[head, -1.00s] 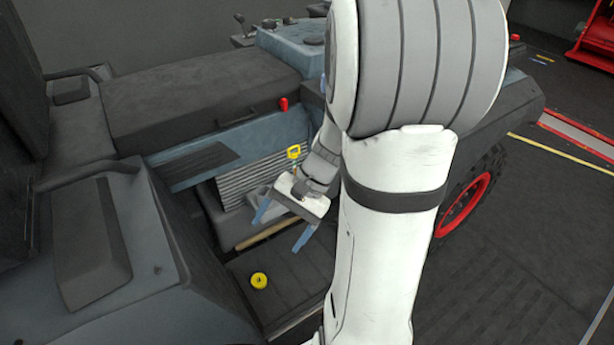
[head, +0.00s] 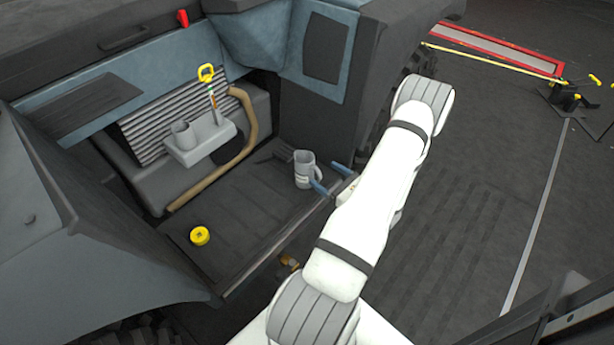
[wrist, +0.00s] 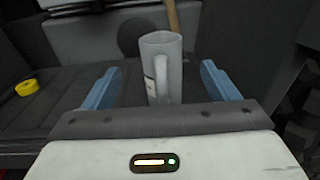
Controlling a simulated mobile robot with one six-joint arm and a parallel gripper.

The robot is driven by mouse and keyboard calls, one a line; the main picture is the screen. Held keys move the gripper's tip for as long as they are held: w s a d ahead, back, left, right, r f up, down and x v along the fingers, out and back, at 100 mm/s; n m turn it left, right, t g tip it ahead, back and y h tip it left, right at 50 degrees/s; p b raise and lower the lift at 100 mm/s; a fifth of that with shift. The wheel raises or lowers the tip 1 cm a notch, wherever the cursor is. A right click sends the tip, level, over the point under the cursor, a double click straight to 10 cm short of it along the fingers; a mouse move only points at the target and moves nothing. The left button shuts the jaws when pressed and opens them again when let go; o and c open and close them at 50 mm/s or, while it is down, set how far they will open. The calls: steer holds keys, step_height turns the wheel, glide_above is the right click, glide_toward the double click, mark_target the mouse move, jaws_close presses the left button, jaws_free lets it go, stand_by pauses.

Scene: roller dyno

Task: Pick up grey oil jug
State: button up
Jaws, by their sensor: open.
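The grey oil jug (head: 304,168) stands upright on the dark step at its right end, near the front edge. In the wrist view the jug (wrist: 162,62) is ahead of my gripper, its handle facing me and a pale label on its left side. My gripper (head: 330,177) is open, with its blue fingers (wrist: 165,87) to the left and right of the jug in the wrist view. The jug's base is hidden there behind the gripper body. I cannot tell how far the jug reaches between the fingers.
A yellow cap (head: 200,235) lies on the step to the left. Behind it are a grey filler housing (head: 200,140) with a yellow-handled dipstick (head: 207,73) and a tan hose (head: 238,150). A dark wall (head: 312,115) stands behind the jug. The middle of the step is clear.

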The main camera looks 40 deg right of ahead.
mark_target(316, 168)
steer(key=shift+w+d+f, duration=0.1)
steer(key=shift+w+f, duration=0.15)
steer(key=shift+w, duration=0.05)
steer(key=w, duration=0.2)
steer(key=w+b, duration=0.1)
steer(key=w, duration=0.1)
steer(key=w+b, duration=0.1)
steer(key=w, duration=0.2)
steer(key=shift+a+r, duration=0.2)
steer(key=shift+r, duration=0.05)
steer(key=shift+c, duration=0.2)
steer(key=c, duration=1.3)
steer(key=shift+c, duration=0.7)
steer(key=shift+r, duration=0.15)
